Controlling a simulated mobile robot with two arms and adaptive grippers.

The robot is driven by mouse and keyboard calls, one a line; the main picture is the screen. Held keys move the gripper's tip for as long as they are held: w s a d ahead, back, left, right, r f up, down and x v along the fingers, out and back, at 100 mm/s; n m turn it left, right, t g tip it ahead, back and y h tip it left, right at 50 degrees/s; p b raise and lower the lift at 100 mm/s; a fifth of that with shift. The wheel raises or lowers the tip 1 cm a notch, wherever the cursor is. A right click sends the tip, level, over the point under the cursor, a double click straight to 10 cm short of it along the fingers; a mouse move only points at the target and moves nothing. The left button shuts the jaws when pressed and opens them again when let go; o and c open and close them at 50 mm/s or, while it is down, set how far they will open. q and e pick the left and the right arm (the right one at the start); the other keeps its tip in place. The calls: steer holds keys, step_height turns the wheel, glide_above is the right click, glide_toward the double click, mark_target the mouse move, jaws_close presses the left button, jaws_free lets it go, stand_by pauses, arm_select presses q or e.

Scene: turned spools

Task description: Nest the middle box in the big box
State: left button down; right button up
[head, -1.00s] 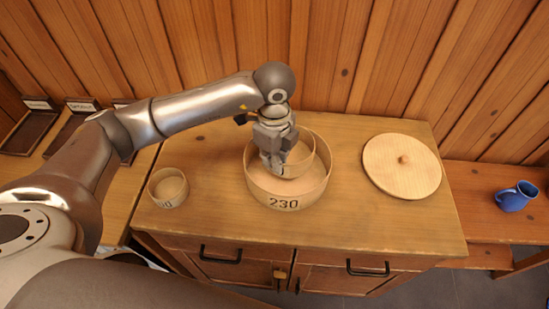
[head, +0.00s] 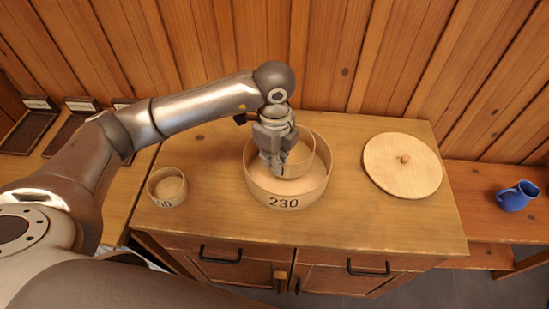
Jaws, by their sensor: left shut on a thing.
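The big box (head: 262,193) is a round, open wooden box marked 230, standing on the cabinet top. The middle box (head: 302,163) is a smaller round wooden box and shows inside the big box's rim, toward the back right. My left gripper (head: 277,168) points down over the big box and is shut on the middle box's wall. The gripper hides part of the middle box, and I cannot tell whether its base touches the big box's floor. My right gripper is not in view.
A small round box (head: 167,188) stands at the left of the cabinet top (head: 330,228). A round wooden lid (head: 402,166) with a knob lies at the right. A blue mug (head: 517,196) is on a lower bench. Dark trays (head: 68,127) lie at far left.

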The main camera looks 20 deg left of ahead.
arm_select(q)
steer(key=c, duration=1.5)
jaws_free()
steer(key=shift+c, duration=0.2)
steer(key=o, duration=0.4)
steer(key=shift+r, duration=0.15)
steer(key=shift+r+p, duration=0.5)
steer(key=shift+r, duration=0.1)
steer(key=shift+r, duration=0.15)
